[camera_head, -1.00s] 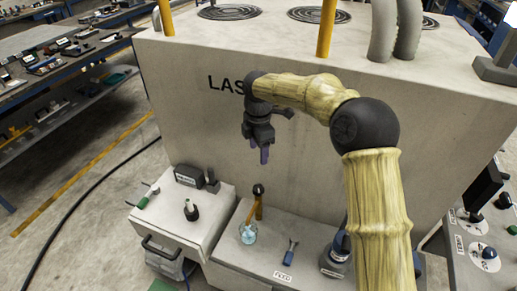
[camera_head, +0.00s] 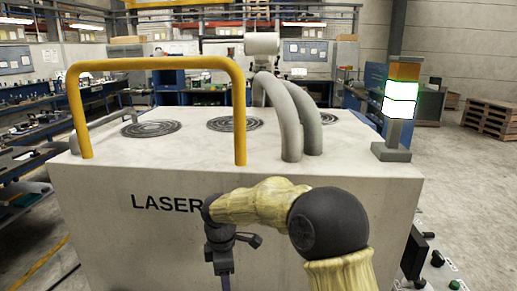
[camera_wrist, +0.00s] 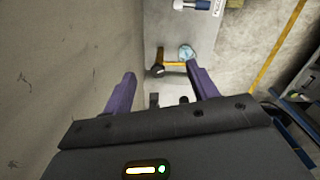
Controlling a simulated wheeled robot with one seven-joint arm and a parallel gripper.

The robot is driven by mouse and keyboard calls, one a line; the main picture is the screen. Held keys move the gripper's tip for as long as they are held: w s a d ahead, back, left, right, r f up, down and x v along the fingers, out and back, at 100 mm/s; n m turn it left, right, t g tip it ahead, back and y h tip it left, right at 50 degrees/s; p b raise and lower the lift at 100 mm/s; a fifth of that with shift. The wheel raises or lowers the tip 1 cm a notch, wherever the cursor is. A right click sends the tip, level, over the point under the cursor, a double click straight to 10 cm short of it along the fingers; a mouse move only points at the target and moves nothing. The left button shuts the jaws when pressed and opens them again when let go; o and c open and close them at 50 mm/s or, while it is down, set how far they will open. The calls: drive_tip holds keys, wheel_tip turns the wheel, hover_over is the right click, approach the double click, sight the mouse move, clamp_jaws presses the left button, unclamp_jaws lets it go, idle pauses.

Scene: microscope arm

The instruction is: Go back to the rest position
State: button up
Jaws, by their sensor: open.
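My gripper (camera_head: 224,275) hangs at the lower middle of the head view, in front of the big grey laser cabinet (camera_head: 300,180), and its fingertips are cut off by the lower edge. The cabinet wall fills the left of the wrist view, close to the left finger.
A yellow rail (camera_head: 155,64) and thick grey hoses (camera_head: 289,130) stand on top of the cabinet. A signal lamp tower (camera_head: 399,105) stands at its right corner. Shelving stands at the left.

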drive_tip(key=s+d+f+m+t, duration=0.1)
drive_tip(key=s+d+m, duration=0.8)
drive_tip(key=d, duration=0.3)
drive_tip(key=s+d+f+m+t, duration=0.1)
drive_tip(key=s+d+m, duration=0.7)
drive_tip(key=d+m, duration=0.3)
drive_tip(key=shift+s+d, duration=0.4)
drive_tip(key=shift+d, duration=0.35)
